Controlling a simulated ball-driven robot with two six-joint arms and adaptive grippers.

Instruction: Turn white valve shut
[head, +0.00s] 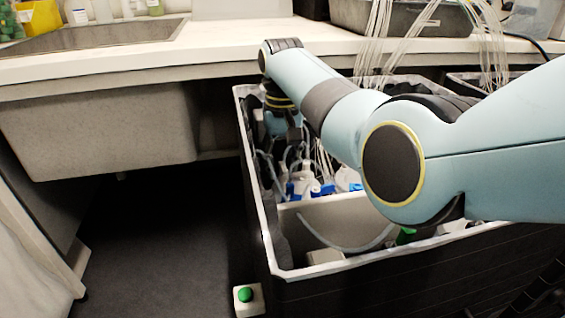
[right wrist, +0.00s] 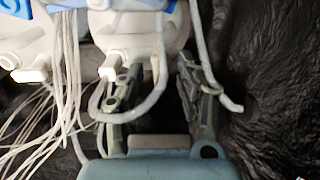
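My right arm reaches down into a black-lined bin (head: 262,235). Its gripper (head: 292,150) is inside near the left wall, mostly hidden in the head view by the arm and bin contents. In the right wrist view the right gripper (right wrist: 160,72) has its two fingers apart, below a white rounded vessel (right wrist: 150,32). A white fitting (right wrist: 117,62), possibly the white valve, sits by the left finger. A pale tube (right wrist: 150,105) loops around that finger. I see nothing gripped between the fingers; contact with the fitting is unclear. My left gripper is not in view.
White and blue parts (head: 305,185) crowd the bin. Thin white tubes (right wrist: 70,75) hang left of the gripper. Crumpled black lining (right wrist: 275,80) lies to its right. A counter with a sink (head: 95,37) stands behind. A green button (head: 245,295) is by the bin's front corner.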

